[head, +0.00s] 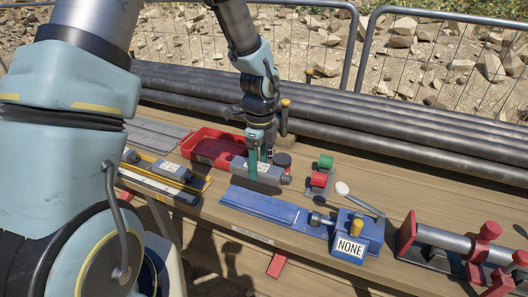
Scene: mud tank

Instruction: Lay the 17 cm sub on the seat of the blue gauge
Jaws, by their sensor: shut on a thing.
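My gripper (258,176) is shut around the middle of a grey cylindrical sub (273,175) with a narrower right end. The sub lies level, running left to right, just behind the blue gauge in the picture. Whether it hangs clear of the table or touches it is hard to tell. The blue gauge (262,205) has a long, flat, empty seat and a grey round stop at its right end. Its blue box (341,224) has a yellow knob on top and a sign reading "NONE". No length marking is readable on the held sub.
A red tray (207,135) stands behind the sub. Other grey subs (172,170) lie on a yellow-edged rack at left. A red and green block (319,178) and a white-headed tool (343,189) lie behind the gauge. A red clamp fixture (407,232) stands at right. Dark pipes (380,135) line the back.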

